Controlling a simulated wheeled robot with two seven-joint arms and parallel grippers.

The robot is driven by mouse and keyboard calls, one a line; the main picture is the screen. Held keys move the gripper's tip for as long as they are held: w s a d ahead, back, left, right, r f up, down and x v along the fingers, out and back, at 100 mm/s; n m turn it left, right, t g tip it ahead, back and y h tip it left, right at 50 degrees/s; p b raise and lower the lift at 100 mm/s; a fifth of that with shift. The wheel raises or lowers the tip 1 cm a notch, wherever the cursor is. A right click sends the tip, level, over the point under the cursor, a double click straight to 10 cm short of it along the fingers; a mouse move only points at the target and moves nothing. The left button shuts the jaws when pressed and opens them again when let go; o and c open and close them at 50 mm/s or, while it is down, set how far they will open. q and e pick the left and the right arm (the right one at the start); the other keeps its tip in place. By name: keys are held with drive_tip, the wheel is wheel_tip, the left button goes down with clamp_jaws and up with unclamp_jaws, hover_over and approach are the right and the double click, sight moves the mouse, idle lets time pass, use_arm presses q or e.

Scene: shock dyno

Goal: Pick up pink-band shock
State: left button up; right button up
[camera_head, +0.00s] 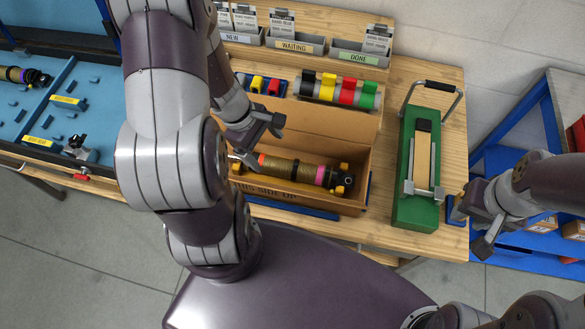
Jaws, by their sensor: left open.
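The pink-band shock (295,169) lies in an open cardboard box (262,187) in the middle of the table. It has a tan coil, a pink band toward its right end, an orange band near its left end and yellow-and-black fittings. My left gripper (258,143) is open over the left back part of the box, close to the shock's left end. Its jaws hold nothing, and I cannot tell whether they touch the shock. My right gripper (468,228) is open and empty, off the table's right edge.
A green fixture (405,185) with a black handle stands right of the box. Colored tape rolls (338,91) and labelled bins (295,45) are behind. A blue bench (85,75) with another shock (25,76) is left. A blue shelf (530,125) is right.

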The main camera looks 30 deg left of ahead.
sight(288, 165)
use_arm(q)
drive_tip(key=w+d+f+n, duration=0.1)
drive_tip(key=f, duration=0.3)
drive_tip(key=w+d+f+n+b, duration=0.1)
drive_tip(key=f, duration=0.3)
drive_tip(key=w+d+f+n+t+b, duration=0.1)
drive_tip(key=d+f, duration=0.1)
drive_tip(key=f, duration=0.2)
drive_tip(key=shift+w+f, duration=0.15)
drive_tip(key=shift+w, duration=0.15)
drive_tip(key=shift+w+f, duration=0.1)
drive_tip(key=shift+f, duration=0.2)
drive_tip(key=shift+r, duration=0.1)
clamp_jaws()
